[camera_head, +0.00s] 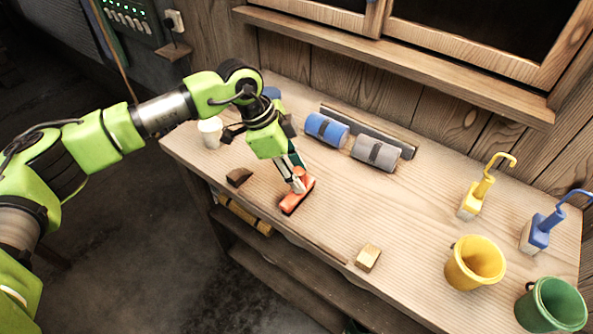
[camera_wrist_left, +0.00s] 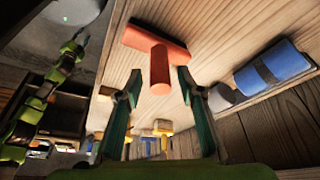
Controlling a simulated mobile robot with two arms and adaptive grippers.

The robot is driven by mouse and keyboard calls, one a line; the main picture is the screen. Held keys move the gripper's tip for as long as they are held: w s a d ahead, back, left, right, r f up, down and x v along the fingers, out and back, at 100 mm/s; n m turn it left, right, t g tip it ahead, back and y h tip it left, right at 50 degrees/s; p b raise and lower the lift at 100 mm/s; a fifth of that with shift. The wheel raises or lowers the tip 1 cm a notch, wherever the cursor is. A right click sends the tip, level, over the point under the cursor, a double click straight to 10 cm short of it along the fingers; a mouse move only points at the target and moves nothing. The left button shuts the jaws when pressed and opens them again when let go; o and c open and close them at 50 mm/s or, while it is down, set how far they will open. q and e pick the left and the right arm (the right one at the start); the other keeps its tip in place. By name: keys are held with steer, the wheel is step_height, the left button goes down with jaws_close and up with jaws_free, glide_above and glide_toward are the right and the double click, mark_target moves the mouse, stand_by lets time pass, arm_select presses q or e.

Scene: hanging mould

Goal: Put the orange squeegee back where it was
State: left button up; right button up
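The orange squeegee (camera_head: 296,200) lies on the wooden workbench (camera_head: 330,215) near its front edge, left of the middle. In the left wrist view the squeegee (camera_wrist_left: 152,42) is T-shaped, with its handle pointing toward my left gripper. My left gripper (camera_head: 297,182) is right at it and covers part of it in the head view. In the left wrist view the fingers of the left gripper (camera_wrist_left: 160,84) stand apart on either side of the handle, with gaps showing on both sides.
Behind are a blue roll (camera_head: 327,129) and a grey roll (camera_head: 376,152). A white cup (camera_head: 210,132) and a dark brown piece (camera_head: 239,177) are to the left. A small block (camera_head: 368,258), yellow bucket (camera_head: 474,263) and green bucket (camera_head: 551,305) are to the right. The bench middle is clear.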

arm_select(q)
steer(key=shift+r, duration=0.2)
steer(key=shift+a+r, duration=0.15)
steer(key=shift+r, duration=0.05)
steer(key=b+v, duration=0.2)
steer(key=v, duration=0.9)
steer(key=shift+r+b, duration=0.2)
steer(key=shift+b, duration=0.2)
